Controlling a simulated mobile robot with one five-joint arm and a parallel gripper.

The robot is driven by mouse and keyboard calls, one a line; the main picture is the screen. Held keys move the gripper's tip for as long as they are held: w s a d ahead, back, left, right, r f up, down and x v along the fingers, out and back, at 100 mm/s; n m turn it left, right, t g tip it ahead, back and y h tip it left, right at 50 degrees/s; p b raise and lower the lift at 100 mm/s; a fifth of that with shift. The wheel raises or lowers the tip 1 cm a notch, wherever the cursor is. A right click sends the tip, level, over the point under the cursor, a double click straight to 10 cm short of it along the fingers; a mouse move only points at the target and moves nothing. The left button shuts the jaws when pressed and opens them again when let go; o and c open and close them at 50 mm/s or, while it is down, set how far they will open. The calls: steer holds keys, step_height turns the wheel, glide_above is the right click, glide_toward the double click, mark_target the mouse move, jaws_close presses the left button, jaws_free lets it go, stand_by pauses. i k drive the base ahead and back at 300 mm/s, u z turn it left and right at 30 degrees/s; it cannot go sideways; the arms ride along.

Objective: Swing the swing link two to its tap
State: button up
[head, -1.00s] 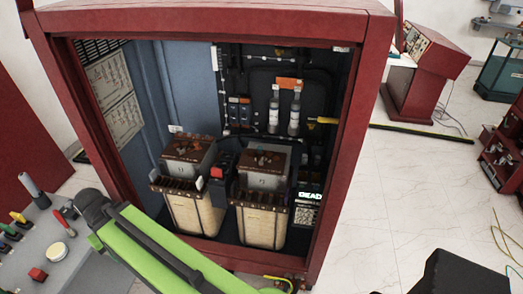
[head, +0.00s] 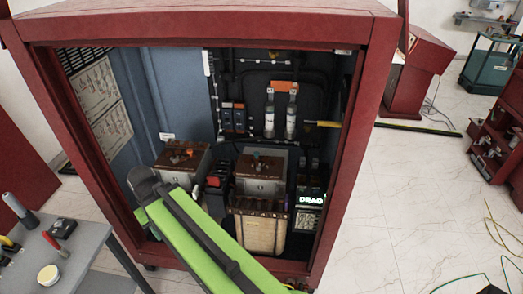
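Two transformers with brown tops stand in the open red cabinet (head: 353,150). The right transformer (head: 262,185) shows its brown top, a row of dark terminals and a cream lower body. The left transformer (head: 180,153) shows only its brown top and part of its upper body; my green arm covers the rest. Small fittings sit on both tops, but they are too small to tell which is swing link two or its tap. My arm reaches from the bottom edge up to a dark rounded end in front of the left transformer. No gripper fingers show.
A lit "DEAD" sign (head: 310,198) is right of the right transformer. Two grey-white cylinders (head: 291,120) stand on the back panel, near a yellow-tipped part (head: 327,124). A grey bench (head: 75,258) with tools is at the left.

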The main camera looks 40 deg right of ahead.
mark_target(256, 154)
steer(key=i, duration=0.9)
steer(key=u, duration=0.05)
